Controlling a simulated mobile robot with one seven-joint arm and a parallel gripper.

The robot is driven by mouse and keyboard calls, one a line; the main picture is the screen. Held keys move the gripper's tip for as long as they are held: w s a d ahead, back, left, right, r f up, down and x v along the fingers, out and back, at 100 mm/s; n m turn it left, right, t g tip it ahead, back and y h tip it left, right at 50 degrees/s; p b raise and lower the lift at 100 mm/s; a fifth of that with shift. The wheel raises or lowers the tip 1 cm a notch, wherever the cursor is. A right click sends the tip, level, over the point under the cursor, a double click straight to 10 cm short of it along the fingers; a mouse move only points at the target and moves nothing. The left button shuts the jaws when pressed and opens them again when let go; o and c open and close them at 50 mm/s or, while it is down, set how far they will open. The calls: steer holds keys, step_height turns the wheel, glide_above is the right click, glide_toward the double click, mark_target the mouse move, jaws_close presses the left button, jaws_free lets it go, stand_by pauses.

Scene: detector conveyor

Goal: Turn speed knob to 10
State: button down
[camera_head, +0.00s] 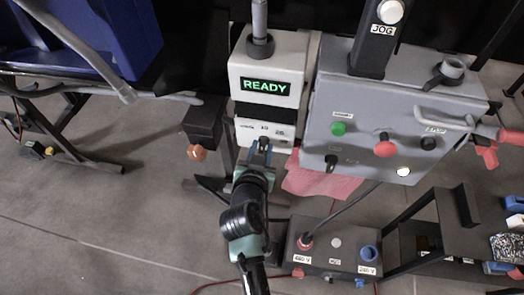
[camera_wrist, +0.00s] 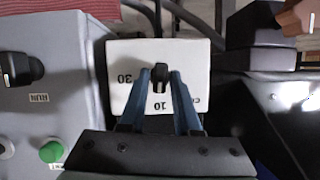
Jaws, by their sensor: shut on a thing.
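The speed knob (camera_head: 264,142) is a small black knob on the white front panel (camera_head: 243,134) below the green READY display. In the wrist view the black knob (camera_wrist: 159,73) sits between the two blue fingers of my gripper (camera_wrist: 160,86). My gripper also shows in the head view (camera_head: 261,150), shut on the knob from the front. In the wrist view the panel appears upside down, with 30 at the left, 10 just below the knob, and another label partly hidden at the lower right. A small white mark on the knob faces the 10.
A grey control box (camera_head: 360,125) with a green button, a red button and a black switch stands close on the right. A dark box with an orange knob (camera_head: 197,152) is on the left.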

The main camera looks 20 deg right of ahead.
steer(key=shift+n, duration=0.4)
steer(key=shift+g, duration=0.3)
steer(key=c, duration=0.8)
jaws_free()
steer(key=shift+s+a, duration=0.1)
steer(key=shift+a, duration=0.05)
steer(key=v, duration=1.2)
steer(key=shift+s+a+p, duration=0.25)
steer(key=shift+a+p, duration=0.05)
